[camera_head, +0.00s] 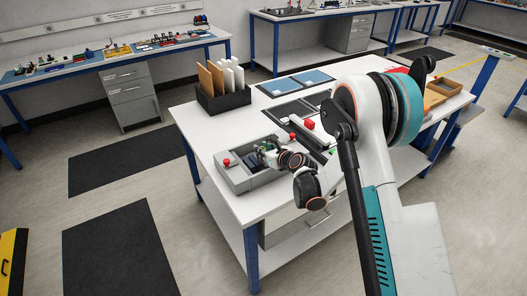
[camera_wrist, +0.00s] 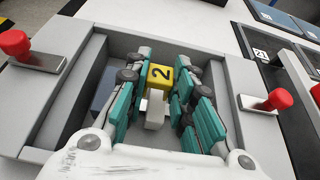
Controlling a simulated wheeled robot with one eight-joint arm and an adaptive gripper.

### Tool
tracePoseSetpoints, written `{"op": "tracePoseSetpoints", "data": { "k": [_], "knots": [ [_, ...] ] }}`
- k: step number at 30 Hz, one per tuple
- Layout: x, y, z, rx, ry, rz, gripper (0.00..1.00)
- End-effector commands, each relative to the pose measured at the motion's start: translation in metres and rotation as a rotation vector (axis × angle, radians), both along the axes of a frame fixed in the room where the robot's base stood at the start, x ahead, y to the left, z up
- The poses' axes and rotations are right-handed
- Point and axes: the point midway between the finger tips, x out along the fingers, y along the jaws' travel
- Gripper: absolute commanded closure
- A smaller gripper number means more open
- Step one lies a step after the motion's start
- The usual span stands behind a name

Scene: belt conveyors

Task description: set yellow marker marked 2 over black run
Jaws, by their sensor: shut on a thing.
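The yellow marker with a black 2 (camera_wrist: 160,75) shows in the wrist view, on top of a pale grey stem or block (camera_wrist: 154,108). My gripper (camera_wrist: 154,95) is shut on it, with the teal fingers on both sides. In the head view my gripper (camera_head: 267,150) is down at a grey open-topped box (camera_head: 238,183), and the marker cannot be made out there. In the wrist view the marker is framed by the box walls (camera_wrist: 65,80); its height above the floor is unclear. Dark panels (camera_head: 284,111) lie behind the box; which one is the black run I cannot tell.
Red knobs stand on both ends of the box, left (camera_wrist: 14,43) and right (camera_wrist: 278,99). A label reading 21 (camera_wrist: 261,54) is beyond the right wall. A black holder with upright boards (camera_head: 222,103) and blue panels (camera_head: 311,78) are farther back.

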Motion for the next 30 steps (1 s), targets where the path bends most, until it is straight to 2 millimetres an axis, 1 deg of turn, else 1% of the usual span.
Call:
{"op": "tracePoseSetpoints", "data": {
  "k": [16, 17, 18, 19, 30],
  "knots": [
    [0.0, 0.0, -0.013, 0.0, 0.0, 0.0, 0.9],
    [0.0, 0.0, -0.012, 0.0, 0.0, 0.0, 0.73],
    [0.0, 0.0, -0.012, 0.0, 0.0, 0.0, 0.64],
    [0.0, 0.0, -0.012, 0.0, 0.0, 0.0, 0.57],
    [0.0, 0.0, -0.01, 0.0, 0.0, 0.0, 0.57]
  ]
}}
